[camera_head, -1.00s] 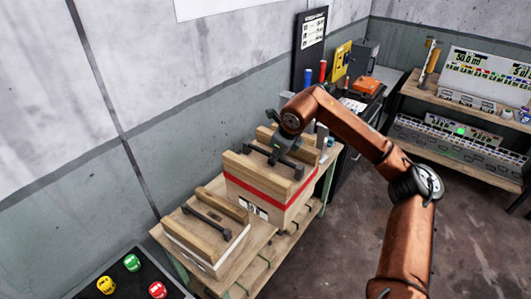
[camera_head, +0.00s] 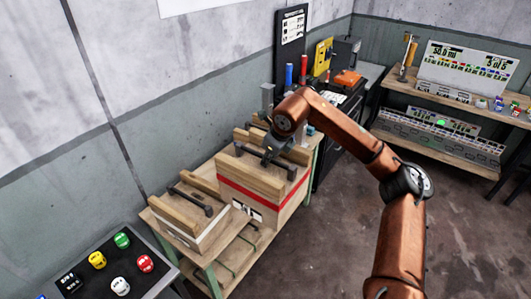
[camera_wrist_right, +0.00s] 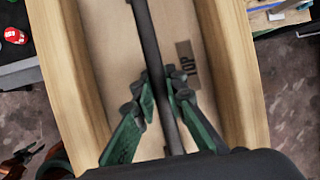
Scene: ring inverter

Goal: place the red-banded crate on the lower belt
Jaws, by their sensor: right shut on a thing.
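The red-banded crate (camera_head: 250,199) is a light wooden box with a red stripe, two wooden rails and a dark bar handle on top. My right gripper (camera_head: 275,151) reaches down onto that handle. In the right wrist view, the green fingers of my right gripper (camera_wrist_right: 166,100) are closed around the dark bar (camera_wrist_right: 152,60), above a lid marked TOP. The crate overlaps the right edge of the wooden table; whether its base touches the top cannot be told. A lower wooden surface (camera_head: 238,255) shows under the tabletop. My left gripper is not in view.
A similar crate with a pale band (camera_head: 202,238) stands at the table's near end, close to the red-banded one. Another railed crate (camera_head: 243,135) is partly hidden behind. Open floor (camera_head: 340,230) is to the right.

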